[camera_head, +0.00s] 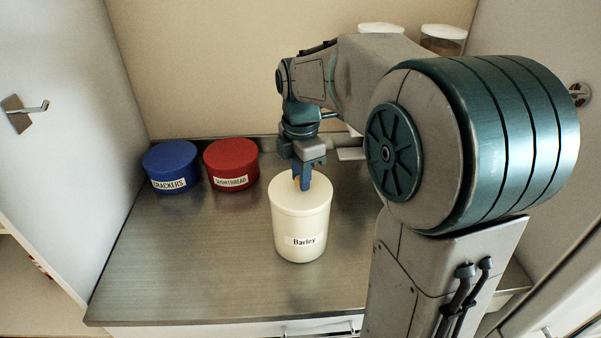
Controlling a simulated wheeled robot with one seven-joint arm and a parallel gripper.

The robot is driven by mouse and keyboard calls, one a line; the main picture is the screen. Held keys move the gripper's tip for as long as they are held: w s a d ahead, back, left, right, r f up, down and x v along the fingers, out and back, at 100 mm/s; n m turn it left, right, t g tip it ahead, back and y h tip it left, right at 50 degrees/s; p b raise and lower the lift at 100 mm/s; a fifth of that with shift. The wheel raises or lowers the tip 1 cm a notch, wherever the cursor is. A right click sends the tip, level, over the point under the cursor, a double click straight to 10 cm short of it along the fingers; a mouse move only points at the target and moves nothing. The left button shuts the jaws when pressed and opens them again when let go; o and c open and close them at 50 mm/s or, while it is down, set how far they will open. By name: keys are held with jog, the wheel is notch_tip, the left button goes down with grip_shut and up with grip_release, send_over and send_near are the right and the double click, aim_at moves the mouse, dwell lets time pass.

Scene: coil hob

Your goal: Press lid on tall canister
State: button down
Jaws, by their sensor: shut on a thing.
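The tall canister (301,237) is cream white with a "Barley" label and stands upright on the metal counter. A white lid (286,197) with a small tan knob sits at its top. I cannot tell from this view whether the lid is fully seated. My gripper (302,183) points down over the lid, with its blue fingers shut on the knob. The fingers hide most of the knob.
A blue "Crackers" tin (171,163) and a red "Shortbread" tin (231,160) stand left of the canister. White-lidded jars (443,38) are at the back right, partly behind my arm. The counter's front left (190,270) is clear. Side walls flank the counter.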

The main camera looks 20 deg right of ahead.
dwell(0.4)
jog(key=c, duration=0.7)
grip_release()
jog(key=shift+f, duration=0.1)
jog(key=shift+r+p, duration=2.6)
jog(key=shift+r, duration=0.5)
grip_shut()
